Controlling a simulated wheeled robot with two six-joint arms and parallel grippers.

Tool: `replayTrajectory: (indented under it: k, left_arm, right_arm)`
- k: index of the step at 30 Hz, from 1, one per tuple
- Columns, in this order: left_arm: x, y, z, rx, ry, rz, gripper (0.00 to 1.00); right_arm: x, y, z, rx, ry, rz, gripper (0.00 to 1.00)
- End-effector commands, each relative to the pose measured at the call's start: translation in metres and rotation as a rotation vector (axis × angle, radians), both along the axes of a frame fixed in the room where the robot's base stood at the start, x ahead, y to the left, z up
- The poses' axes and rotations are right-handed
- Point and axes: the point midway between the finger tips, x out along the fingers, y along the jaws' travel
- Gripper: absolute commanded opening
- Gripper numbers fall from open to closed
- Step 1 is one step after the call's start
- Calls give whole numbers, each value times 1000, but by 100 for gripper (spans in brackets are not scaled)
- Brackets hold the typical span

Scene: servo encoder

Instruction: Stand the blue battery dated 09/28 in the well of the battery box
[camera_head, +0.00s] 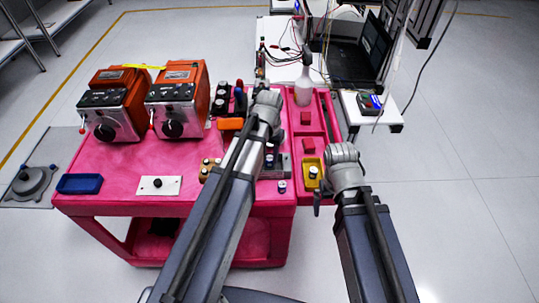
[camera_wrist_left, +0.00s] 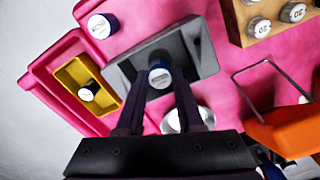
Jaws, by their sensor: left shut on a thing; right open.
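My left gripper (camera_wrist_left: 157,98) is shut on a blue battery with a white top (camera_wrist_left: 160,76). The held battery is upright over the grey battery box (camera_wrist_left: 204,52); I cannot tell whether its lower end is inside the well. The date on its top is too small to read. The grey box also shows in the head view (camera_head: 284,168), partly hidden by my left arm. Another blue battery (camera_wrist_left: 103,25) stands on the pink cart beside the box, and shows in the head view (camera_head: 282,186). My right gripper (camera_head: 320,195) is open near the cart's right edge.
A yellow tray (camera_wrist_left: 70,77) holds a dark battery with a white top (camera_wrist_left: 89,90). A wooden rack (camera_wrist_left: 242,34) with batteries and an orange object (camera_wrist_left: 285,130) flank the box. A round metal cup (camera_wrist_left: 200,118) sits close by. Two orange machines (camera_head: 180,95) stand farther left.

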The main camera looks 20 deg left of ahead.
Motion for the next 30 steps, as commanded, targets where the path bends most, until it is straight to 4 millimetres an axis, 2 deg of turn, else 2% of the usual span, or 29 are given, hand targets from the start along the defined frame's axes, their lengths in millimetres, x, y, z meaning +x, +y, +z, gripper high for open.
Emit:
replayTrajectory:
  k: [26,27,30]
  left_arm:
    - [0,0,-25,0,0,0,0]
    - [0,0,-24,0,0,0,37]
    - [0,0,-24,0,0,0,48]
  right_arm:
    - [0,0,-25,0,0,0,100]
    - [0,0,-24,0,0,0,100]
    - [0,0,-24,0,0,0,100]
